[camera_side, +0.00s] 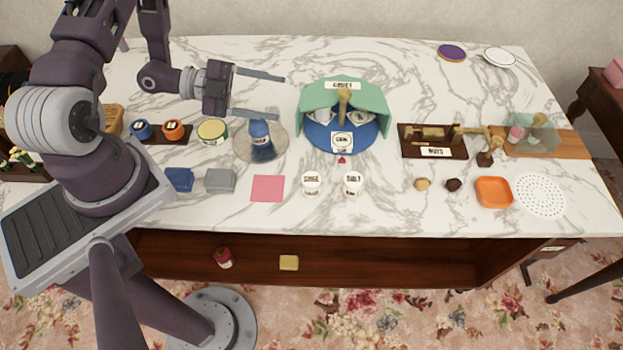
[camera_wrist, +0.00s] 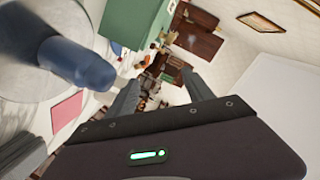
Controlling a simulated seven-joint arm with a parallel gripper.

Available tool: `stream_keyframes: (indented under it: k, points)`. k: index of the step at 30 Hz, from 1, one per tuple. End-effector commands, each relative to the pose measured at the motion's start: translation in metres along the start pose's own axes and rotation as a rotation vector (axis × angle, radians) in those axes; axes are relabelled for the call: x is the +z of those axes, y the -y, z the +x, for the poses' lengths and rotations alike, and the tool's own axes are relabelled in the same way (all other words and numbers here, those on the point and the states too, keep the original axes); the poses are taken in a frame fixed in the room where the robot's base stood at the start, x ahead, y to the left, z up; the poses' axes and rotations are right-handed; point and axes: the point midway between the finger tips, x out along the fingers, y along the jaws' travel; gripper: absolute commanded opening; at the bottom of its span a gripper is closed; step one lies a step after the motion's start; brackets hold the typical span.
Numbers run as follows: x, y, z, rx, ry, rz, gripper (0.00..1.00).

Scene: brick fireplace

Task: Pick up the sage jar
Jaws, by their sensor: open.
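Two small white round jars with dark labels stand near the front of the marble counter in the side view. The left white jar (camera_side: 311,183) has a label that may read sage, but it is too small to be sure. The right white jar (camera_side: 352,184) seems to read salt. More white labelled jars (camera_side: 342,142) stand on a blue round base under a green cover (camera_side: 370,96); their labels are hard to read. My gripper (camera_side: 281,97) is open and empty, behind and left of the two front jars, near the green cover's left side. The wrist view shows its fingers (camera_wrist: 160,92) apart.
A pink square (camera_side: 267,188) lies left of the front jars. The counter right of them is clear up to small lumps (camera_side: 453,185).

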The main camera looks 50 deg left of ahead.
Motion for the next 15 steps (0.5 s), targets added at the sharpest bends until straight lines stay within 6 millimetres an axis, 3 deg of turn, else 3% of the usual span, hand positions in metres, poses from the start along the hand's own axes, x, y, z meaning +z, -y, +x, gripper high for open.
stream_keyframes:
  k: [1,6,9,15]
  points:
    - [-0.007,-0.007,-0.006,-0.043,-0.048,-0.024,0.61]
    - [-0.030,-0.088,0.023,0.105,0.048,-0.540,0.61]
    - [-0.049,-0.120,0.029,0.183,0.087,-0.753,0.61]
    - [-0.063,-0.141,0.046,0.239,0.109,-0.876,0.61]
